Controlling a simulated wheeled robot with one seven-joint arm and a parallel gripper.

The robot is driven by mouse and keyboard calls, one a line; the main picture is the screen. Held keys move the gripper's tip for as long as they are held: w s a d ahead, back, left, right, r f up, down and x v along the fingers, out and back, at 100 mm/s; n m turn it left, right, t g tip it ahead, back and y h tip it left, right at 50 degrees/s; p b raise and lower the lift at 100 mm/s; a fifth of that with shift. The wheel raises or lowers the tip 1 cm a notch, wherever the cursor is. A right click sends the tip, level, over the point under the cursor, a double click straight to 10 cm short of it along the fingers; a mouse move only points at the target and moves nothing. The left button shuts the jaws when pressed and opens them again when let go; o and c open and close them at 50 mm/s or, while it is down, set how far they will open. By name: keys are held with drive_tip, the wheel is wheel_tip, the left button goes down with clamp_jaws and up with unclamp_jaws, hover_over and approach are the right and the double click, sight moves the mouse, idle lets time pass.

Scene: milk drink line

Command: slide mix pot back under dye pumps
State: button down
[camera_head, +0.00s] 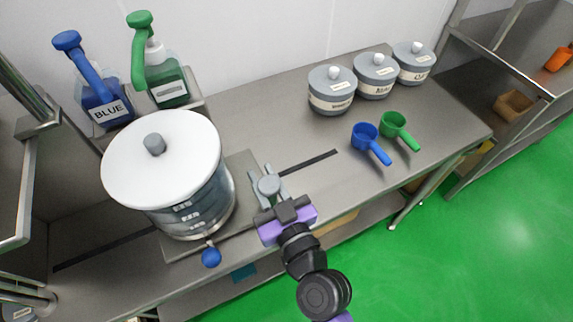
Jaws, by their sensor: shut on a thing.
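A blue-knobbed tap (211,257) points to the front. The blue dye pump (88,85) and green dye pump (160,70) stand behind the pot, on a raised stand. The knob's lower part is hidden.
A dark slot (310,162) runs along the table on both sides of the plate. Blue (370,140) and green (398,130) scoops lie to the right. Grey lidded jars (331,90) stand behind them.

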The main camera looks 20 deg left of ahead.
drive_tip(key=shift+s+a, duration=0.55)
drive_tip(key=shift+s, duration=0.2)
drive_tip(key=c, duration=1.2)
unclamp_jaws()
drive_tip(key=b+v, duration=0.3)
drive_tip(key=v, duration=0.4)
drive_tip(key=shift+s+d, duration=0.25)
drive_tip(key=shift+d, duration=0.05)
